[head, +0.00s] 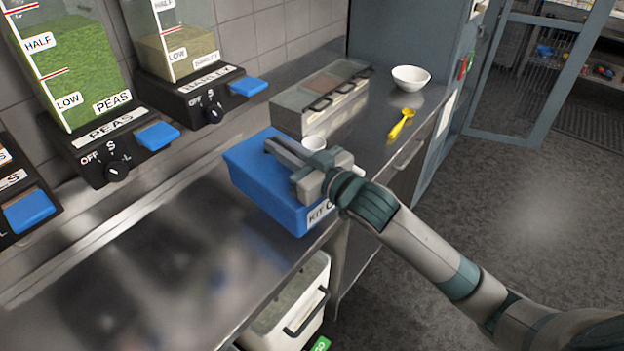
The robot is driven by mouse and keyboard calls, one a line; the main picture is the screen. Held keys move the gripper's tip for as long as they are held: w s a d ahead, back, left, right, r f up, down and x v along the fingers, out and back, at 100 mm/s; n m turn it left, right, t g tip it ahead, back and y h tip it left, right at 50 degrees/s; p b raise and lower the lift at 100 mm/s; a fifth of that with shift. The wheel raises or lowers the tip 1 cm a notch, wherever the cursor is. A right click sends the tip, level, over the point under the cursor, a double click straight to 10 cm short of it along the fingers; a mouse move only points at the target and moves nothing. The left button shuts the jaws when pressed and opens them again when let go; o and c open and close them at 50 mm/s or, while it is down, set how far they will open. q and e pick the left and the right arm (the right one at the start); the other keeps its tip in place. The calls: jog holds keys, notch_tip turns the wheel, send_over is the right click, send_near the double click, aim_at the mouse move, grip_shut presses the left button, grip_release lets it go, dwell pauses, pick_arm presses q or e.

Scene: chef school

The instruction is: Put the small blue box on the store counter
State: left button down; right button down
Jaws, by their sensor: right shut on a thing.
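The blue box (262,190) is in the middle of the head view, at the steel counter's front edge. Its front has a white label that begins "KIT". My right gripper (284,153) reaches over it from the right and is shut on it; the hand hides part of its top and right side. I cannot tell whether the box rests on the steel counter (190,265) or is just above it. My left gripper is not in view.
Behind the box stand a grey bin with several compartments (292,112) and a small white cup (314,143). A white bowl (411,77) and yellow spoon (401,124) lie further right. Dispensers line the wall. The counter's near left is clear. An open door (520,135) stands at right.

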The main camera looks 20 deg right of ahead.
jog(key=shift+n+g+y, duration=0.5)
jog(key=shift+n+y, duration=0.2)
jog(key=shift+y, duration=0.2)
jog(key=shift+w+d+r, duration=0.1)
jog(key=shift+w+r, duration=0.65)
jog(key=shift+r, duration=0.2)
jog(key=shift+w+d+r, duration=0.1)
jog(key=shift+w+r, duration=0.6)
jog(key=shift+r, duration=0.25)
jog(key=shift+a+f, duration=0.1)
jog(key=shift+f+p, duration=0.65)
jog(key=shift+f, duration=2.4)
jog(key=shift+f+p, duration=0.5)
jog(key=shift+f, duration=1.35)
